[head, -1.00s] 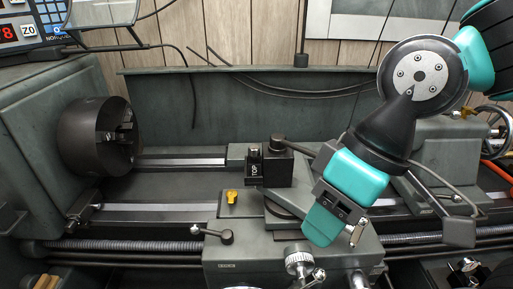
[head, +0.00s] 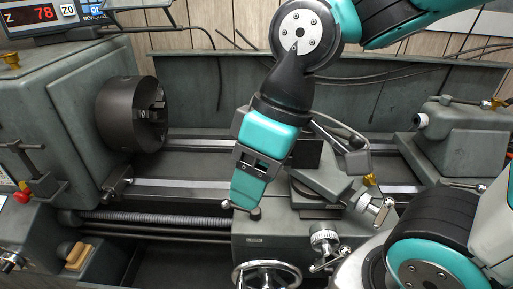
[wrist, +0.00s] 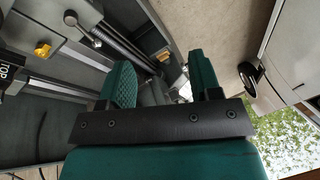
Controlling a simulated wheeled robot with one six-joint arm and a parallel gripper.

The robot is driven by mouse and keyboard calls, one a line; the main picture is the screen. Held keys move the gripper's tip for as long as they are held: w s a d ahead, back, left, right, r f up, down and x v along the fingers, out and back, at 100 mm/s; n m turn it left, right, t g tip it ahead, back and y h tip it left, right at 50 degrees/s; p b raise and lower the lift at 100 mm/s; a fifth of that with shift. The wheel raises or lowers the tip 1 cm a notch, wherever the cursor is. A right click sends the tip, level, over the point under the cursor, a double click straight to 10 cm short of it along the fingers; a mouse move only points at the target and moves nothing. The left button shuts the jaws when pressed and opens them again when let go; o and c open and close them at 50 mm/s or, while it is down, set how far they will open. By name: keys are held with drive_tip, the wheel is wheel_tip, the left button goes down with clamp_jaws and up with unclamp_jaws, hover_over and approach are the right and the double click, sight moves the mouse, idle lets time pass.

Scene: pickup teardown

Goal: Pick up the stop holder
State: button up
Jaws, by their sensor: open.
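The stop holder (wrist: 7,74) is a small dark block with white lettering, of which "TOP" is readable. It is at the left edge of the wrist view, partly cut off. In the head view I cannot make it out; my arm covers the area left of the black tool post (head: 307,153). My gripper (head: 246,194) is open and empty, pointing down in front of the tool post, over the left part of the carriage. In the wrist view my gripper (wrist: 162,82) shows two textured green fingers apart, with the stop holder well to their left.
The dark chuck (head: 132,113) is at the left and the tailstock (head: 455,135) at the right. The carriage (head: 285,240) has levers and a handwheel (head: 267,276) in front. A yellow knob (wrist: 42,50) is near the stop holder. Cables hang behind the lathe.

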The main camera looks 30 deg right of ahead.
drive_tip(key=w+d+r+n+h, duration=0.15)
drive_tip(key=w+d+r, duration=0.25)
drive_tip(key=w+d, duration=0.6)
drive_tip(key=w+d+r+n+h, duration=0.1)
drive_tip(key=w+d+r+n, duration=0.15)
drive_tip(key=w+d, duration=0.7)
drive_tip(key=shift+t, duration=0.3)
drive_tip(key=f+p, duration=0.1)
drive_tip(key=f, duration=0.2)
drive_tip(key=d+f+p, duration=0.1)
drive_tip(key=f, duration=0.3)
drive_tip(key=f+p, duration=0.1)
drive_tip(key=f, duration=0.2)
drive_tip(key=shift+d+f, duration=0.15)
drive_tip(key=shift+f, duration=0.05)
drive_tip(key=shift+w+a+f+p, duration=0.15)
drive_tip(key=shift+f+p, duration=0.4)
drive_tip(key=shift+f, duration=0.9)
drive_tip(key=shift+w+a+f+p, duration=0.15)
drive_tip(key=shift+f+p, duration=0.4)
drive_tip(key=shift+f, duration=0.9)
drive_tip(key=shift+s, duration=0.1)
clamp_jaws()
